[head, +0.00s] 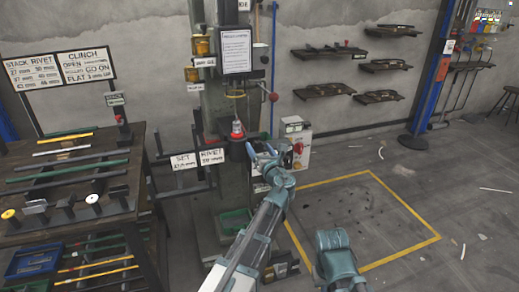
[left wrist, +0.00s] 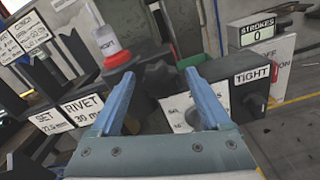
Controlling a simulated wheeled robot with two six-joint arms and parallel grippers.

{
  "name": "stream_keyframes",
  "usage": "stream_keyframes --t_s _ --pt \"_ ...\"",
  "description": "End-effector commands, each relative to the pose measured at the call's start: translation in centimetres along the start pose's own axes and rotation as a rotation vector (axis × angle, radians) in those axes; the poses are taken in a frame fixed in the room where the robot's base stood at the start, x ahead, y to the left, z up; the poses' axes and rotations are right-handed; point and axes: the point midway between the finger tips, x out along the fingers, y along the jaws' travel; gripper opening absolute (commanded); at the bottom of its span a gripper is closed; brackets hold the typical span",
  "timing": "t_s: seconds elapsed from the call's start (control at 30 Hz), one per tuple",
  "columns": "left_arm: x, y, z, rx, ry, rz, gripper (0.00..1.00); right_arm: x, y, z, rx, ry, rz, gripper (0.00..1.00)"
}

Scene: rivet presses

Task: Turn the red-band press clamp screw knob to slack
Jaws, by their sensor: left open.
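The press (head: 235,100) stands upright in the middle of the head view, with a red band (head: 237,130) around a clear cup-like part; the red band (left wrist: 118,55) also shows in the left wrist view. A second white label (left wrist: 178,112) is partly hidden by my finger. My left gripper (head: 262,149) is at the press. In the left wrist view its open fingers (left wrist: 159,73) straddle the knob's place in the picture; contact cannot be told.
A counter box (left wrist: 262,32) reading STROKES 0 and a switch box (head: 296,148) with a red knob stand right of the press. SET and RIVET plates (left wrist: 82,108) are at left. A workbench (head: 70,185) fills the left.

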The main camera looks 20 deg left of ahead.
Motion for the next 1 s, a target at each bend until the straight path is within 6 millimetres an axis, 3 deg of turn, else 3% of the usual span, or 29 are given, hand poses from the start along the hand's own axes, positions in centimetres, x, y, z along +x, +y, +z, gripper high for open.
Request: stream_keyframes --t_s 0.07,0.5,0.77,1.0 --pt "-0.02 0.0 0.0 0.0 0.0 0.0 0.79 0.0 0.0 0.0 0.0 0.0 0.0 0.0" --pt "-0.04 -0.01 0.0 0.0 0.0 0.0 0.0 0.0 0.0 0.0 0.0 0.0 0.0 0.0" --pt "-0.05 -0.01 0.0 -0.025 0.0 0.0 0.0 0.0 0.0 0.0 0.0 0.0 0.0 0.0" --pt "-0.06 0.05 -0.01 -0.154 0.0 0.0 0.0 0.0 0.0 0.0 0.0 0.0 0.0 0.0"
